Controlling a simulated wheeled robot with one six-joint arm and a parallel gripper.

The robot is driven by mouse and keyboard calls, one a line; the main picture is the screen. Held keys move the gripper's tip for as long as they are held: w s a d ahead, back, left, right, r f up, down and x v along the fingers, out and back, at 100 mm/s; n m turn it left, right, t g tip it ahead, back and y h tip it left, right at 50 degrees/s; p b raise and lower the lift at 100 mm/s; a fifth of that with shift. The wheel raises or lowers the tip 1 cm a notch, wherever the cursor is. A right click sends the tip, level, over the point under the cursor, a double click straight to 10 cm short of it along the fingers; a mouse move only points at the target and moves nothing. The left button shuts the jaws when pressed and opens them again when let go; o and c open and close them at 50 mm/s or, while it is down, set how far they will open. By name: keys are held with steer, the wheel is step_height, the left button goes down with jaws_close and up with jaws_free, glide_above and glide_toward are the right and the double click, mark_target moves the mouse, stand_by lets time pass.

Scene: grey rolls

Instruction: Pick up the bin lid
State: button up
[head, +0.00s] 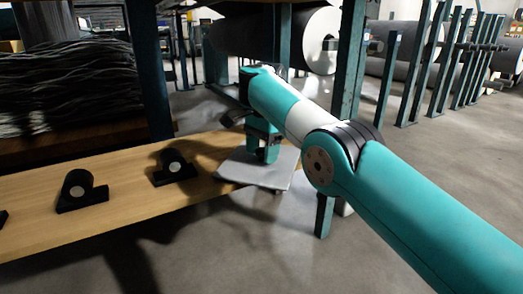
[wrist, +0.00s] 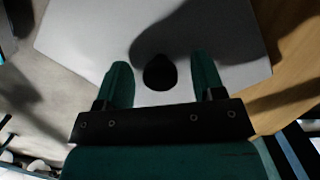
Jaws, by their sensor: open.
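The bin lid (head: 232,171) is a flat light-grey plate at the right end of the wooden board in the head view. In the wrist view the lid (wrist: 85,35) fills much of the picture, with a round black knob (wrist: 160,73) on it. My gripper (head: 264,158) points down over the lid. In the wrist view my gripper (wrist: 161,64) is open, with one green finger on each side of the knob. Clear gaps show between knob and fingers. Whether the fingertips touch the plate cannot be told. The knob is hidden in the head view.
The wooden board (head: 125,205) carries black blocks with dark rolls (head: 174,162) left of the lid. Dark-blue posts (head: 349,65) stand close behind my arm. A large grey roll (head: 322,40) hangs behind. Open concrete floor (head: 225,255) lies in front.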

step_height(320, 180, up, 12)
steer(key=d+p, duration=0.1)
steer(key=p, duration=0.9)
steer(key=shift+w, duration=0.45)
steer(key=shift+d, duration=0.15)
steer(key=shift+c, duration=0.2)
